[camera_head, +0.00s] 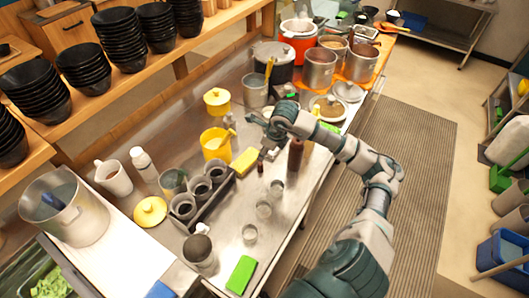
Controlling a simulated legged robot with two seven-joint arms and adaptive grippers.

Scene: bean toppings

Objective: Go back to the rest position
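My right arm comes in from the lower right and reaches over the metal table (290,232). Its gripper (265,154) points down near the middle of the table, to the right of the yellow tub (214,146), which has a yellow utensil in it. The fingers are small and dark, so I cannot tell whether they are open or shut. A small dark brown item (260,167) shows just below the fingertips; contact is unclear. A brown bottle (296,158) stands close to the right of the gripper. My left gripper is not in view.
A yellow sponge (243,162) and a dark rack of cups (203,190) lie near the gripper. Several small clear cups (264,210) stand in front. Pots (319,68) fill the back. Stacked black bowls (84,65) line the left shelf. The striped floor mat (420,150) is clear.

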